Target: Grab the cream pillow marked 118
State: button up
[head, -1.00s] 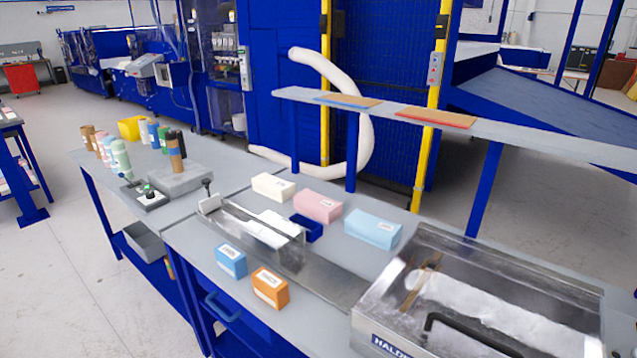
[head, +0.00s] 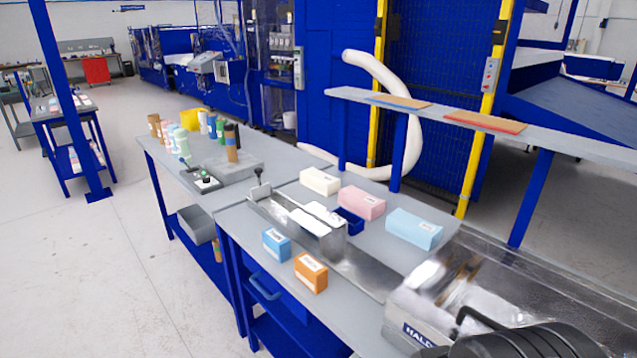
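A cream block-shaped pillow (head: 320,182) lies on the grey table at the back, left of a pink one (head: 361,203). It has a small label on its side, too small to read, so I cannot confirm the number 118. Nothing touches it from above. My gripper's fingers do not show; a dark ribbed shape, which may be part of my arm, fills the lower right, well away from the cream pillow.
A light blue block (head: 414,229) lies right of the pink one. A clear-walled metal fixture (head: 330,240) and a small dark blue tray (head: 349,222) stand in front. Smaller blue (head: 276,244) and orange (head: 311,271) blocks sit near the front edge. A raised shelf (head: 450,114) runs behind.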

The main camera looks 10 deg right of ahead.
aim_at(322, 183)
jog(key=i+j+z, duration=0.3)
jog(key=z, duration=0.15)
jog(key=i+j+z, duration=0.25)
jog(key=j+z, duration=0.25)
jog(key=i+j, duration=0.15)
jog(key=j, duration=0.25)
jog(key=i+j+z, duration=0.1)
jog(key=j, duration=0.35)
jog(key=i+j, duration=0.2)
jog(key=j, duration=0.2)
jog(key=i+j+z, duration=0.15)
jog(key=j, duration=0.3)
jog(key=i+j, duration=0.1)
jog(key=j, duration=0.35)
jog(key=i+j+z, duration=0.1)
jog(key=j, duration=0.35)
